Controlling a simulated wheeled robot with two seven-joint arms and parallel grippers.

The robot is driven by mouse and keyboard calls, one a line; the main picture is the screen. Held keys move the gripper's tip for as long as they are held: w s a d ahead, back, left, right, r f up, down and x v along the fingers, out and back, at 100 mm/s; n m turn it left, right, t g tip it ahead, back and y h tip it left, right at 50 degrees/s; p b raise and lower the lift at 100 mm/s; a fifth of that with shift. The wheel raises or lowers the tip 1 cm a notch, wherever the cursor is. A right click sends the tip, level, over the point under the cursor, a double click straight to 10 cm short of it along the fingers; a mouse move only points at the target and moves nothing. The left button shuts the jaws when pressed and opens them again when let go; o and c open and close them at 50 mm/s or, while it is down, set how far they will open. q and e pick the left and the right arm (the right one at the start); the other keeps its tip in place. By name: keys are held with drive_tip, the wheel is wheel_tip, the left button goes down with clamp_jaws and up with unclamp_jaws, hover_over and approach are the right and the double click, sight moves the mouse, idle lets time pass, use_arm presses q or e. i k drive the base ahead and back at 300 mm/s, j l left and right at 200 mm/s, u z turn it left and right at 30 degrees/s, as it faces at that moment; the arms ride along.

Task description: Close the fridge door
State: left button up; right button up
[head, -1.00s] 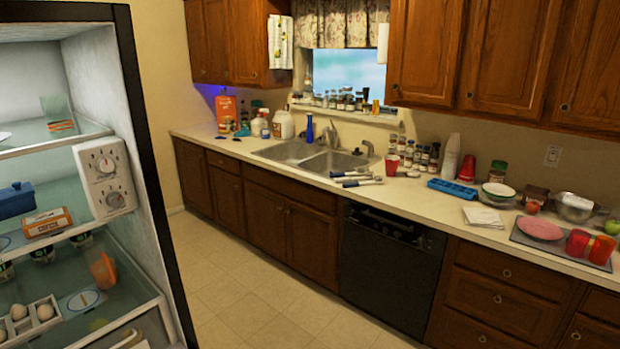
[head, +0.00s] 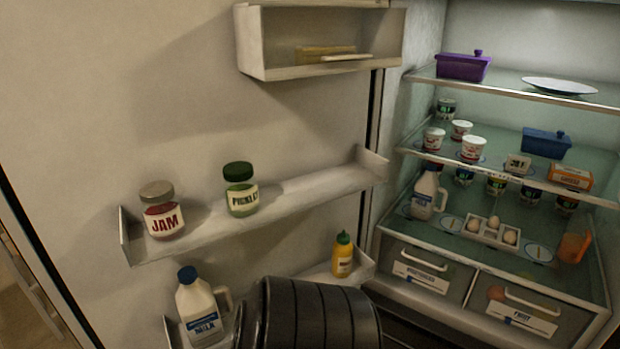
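The fridge door (head: 110,90) stands wide open and fills the left and middle of the head view, its inner side facing me. Its hinge side meets the fridge body (head: 412,62) right of centre. A door shelf (head: 275,204) carries a jam jar (head: 164,218) and a pickle jar (head: 240,198). Lower down are a milk jug (head: 200,310) and a yellow bottle (head: 343,256). A black ribbed part, which looks like my own arm, covers part of the lower door shelf. Neither gripper's fingers show in the view.
The fridge holds glass shelves with a purple dish (head: 462,66), a blue dish (head: 546,142), a plate (head: 559,86), several cups and eggs, and two drawers (head: 420,274) at the bottom. A pale strip beyond the door's outer edge shows at the far lower left.

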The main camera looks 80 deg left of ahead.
sight(102, 102)
drive_tip(key=k+j, duration=0.15)
drive_tip(key=k, duration=0.3)
drive_tip(key=k+j, duration=0.15)
drive_tip(key=k, duration=0.3)
drive_tip(key=k+j, duration=0.2)
drive_tip(key=k, duration=0.25)
drive_tip(key=k+j, duration=0.15)
drive_tip(key=k, duration=0.3)
drive_tip(key=k+j, duration=0.1)
drive_tip(key=j, duration=0.3)
drive_tip(key=k+j, duration=0.15)
drive_tip(key=j, duration=0.2)
drive_tip(key=k+j, duration=0.1)
drive_tip(key=j, duration=0.3)
drive_tip(key=k+j+u, duration=0.1)
drive_tip(key=j, duration=0.25)
drive_tip(key=k+j, duration=0.15)
drive_tip(key=j, duration=0.25)
drive_tip(key=k+j, duration=0.1)
drive_tip(key=j, duration=0.75)
